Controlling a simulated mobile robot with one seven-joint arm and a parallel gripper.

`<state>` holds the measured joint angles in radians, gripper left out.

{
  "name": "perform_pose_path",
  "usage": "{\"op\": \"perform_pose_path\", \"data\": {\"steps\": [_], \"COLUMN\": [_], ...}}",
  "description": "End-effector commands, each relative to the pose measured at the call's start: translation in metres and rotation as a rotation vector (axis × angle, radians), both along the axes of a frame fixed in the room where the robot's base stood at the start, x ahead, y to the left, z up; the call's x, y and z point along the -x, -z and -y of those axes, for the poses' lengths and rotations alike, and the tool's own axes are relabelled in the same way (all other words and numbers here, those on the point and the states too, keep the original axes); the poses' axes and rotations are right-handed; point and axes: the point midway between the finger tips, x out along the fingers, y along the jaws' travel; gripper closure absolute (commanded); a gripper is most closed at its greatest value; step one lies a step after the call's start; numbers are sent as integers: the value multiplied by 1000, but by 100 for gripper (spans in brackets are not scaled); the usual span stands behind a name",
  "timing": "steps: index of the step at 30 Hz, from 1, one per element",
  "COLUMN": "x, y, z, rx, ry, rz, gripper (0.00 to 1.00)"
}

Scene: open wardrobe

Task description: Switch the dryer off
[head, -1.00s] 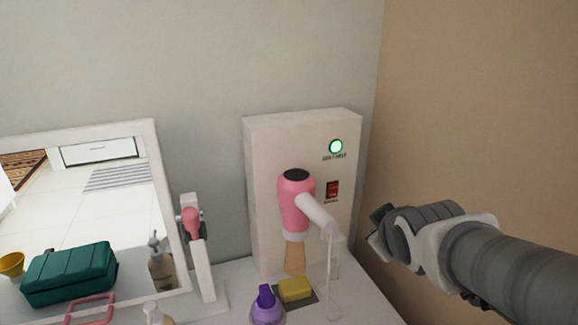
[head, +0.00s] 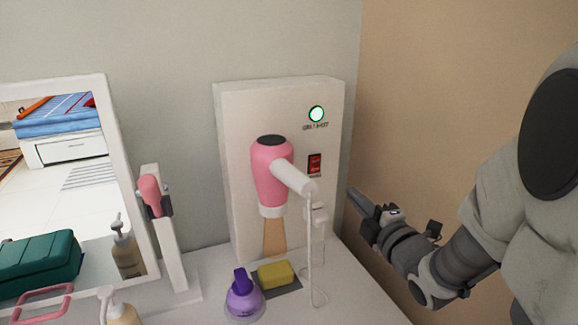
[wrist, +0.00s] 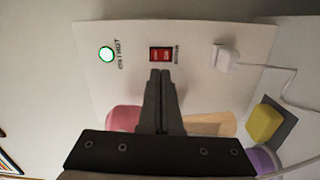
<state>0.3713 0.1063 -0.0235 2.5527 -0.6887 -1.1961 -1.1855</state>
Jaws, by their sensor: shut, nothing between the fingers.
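The pink hair dryer (head: 270,170) with a white nozzle hangs on the front of a white wall box (head: 232,110). A red rocker switch (head: 315,164) sits on the box to the right of the dryer, below a round lamp (head: 316,114) that glows green. In the wrist view the red switch (wrist: 160,54) is just beyond the fingertips of my gripper (wrist: 160,72), which is shut and empty. I cannot tell whether the tips touch it. In the head view my gripper (head: 358,198) is at the right side of the box, tips toward it. My gripper partly hides the dryer (wrist: 125,118) in the wrist view.
A plug with a white cord (head: 318,216) is on the box below the switch. A yellow sponge (head: 276,274) and a purple bottle (head: 243,298) stand on the counter below. A mirror (head: 112,150) is at left. The tan wall is close on the right.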

Motion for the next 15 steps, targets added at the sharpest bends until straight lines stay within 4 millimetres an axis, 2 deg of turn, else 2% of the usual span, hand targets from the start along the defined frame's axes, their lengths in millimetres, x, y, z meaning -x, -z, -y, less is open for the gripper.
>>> {"op": "perform_pose_path", "data": {"steps": [1,4,15], "x": [1,4,8], "y": [9,11,10], "z": [0,-3,-5], "rx": [11,31,50], "ry": [-15,-45,-71], "rz": [26,78,134], "gripper": [100,100,100]}}
